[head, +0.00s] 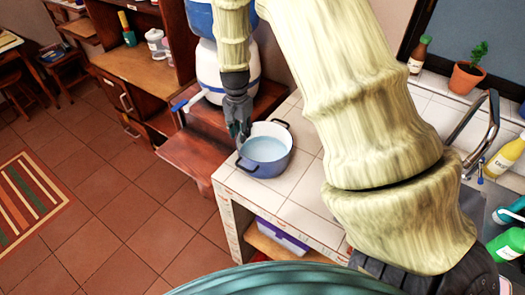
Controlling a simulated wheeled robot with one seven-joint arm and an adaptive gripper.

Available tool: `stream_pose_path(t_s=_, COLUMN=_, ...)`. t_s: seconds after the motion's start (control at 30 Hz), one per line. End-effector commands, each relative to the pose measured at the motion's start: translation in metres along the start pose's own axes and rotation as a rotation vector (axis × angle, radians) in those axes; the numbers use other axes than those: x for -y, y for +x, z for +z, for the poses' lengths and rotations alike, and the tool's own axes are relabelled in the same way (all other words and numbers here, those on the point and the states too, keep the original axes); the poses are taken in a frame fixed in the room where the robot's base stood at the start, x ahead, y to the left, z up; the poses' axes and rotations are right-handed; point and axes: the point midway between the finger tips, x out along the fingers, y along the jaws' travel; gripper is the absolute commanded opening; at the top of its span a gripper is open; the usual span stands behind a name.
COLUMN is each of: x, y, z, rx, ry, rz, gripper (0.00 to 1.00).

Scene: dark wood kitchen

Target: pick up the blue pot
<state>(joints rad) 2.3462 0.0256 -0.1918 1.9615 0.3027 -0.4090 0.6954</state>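The blue pot (264,163) stands upright near the left corner of the white tiled counter (293,186). It has a light blue inside and two dark loop handles, one at its back right and one at its front left. My gripper (239,136) points down at the pot's back left rim and overlaps the rim in the head view. Whether it touches the pot, or is above or behind it, I cannot tell. The fingers are dark and small here, so the gap between them is not clear.
A white and blue water dispenser (211,72) stands behind my gripper on a reddish wooden stand (198,150). A metal faucet (481,125), a potted plant (466,78) and bottles are at the right. Tiled floor (110,215) lies open at the left.

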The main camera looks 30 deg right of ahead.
Motion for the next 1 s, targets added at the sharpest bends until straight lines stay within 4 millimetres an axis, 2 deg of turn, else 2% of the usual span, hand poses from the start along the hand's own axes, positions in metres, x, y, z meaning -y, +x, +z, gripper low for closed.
stream_pose_path(t_s=0.13, x=-0.003, y=0.004, z=0.0, rx=0.0, ry=0.001, rz=-0.001, gripper=0.29)
stream_pose_path(t_s=0.6, x=-0.003, y=0.047, z=-0.002, rx=0.0, ry=0.001, rz=0.0, gripper=0.29)
stream_pose_path(t_s=0.93, x=-0.003, y=0.05, z=-0.002, rx=-0.001, ry=0.001, rz=-0.001, gripper=0.29)
stream_pose_path(t_s=1.0, x=-0.003, y=0.05, z=-0.002, rx=-0.001, ry=0.001, rz=-0.001, gripper=0.16)
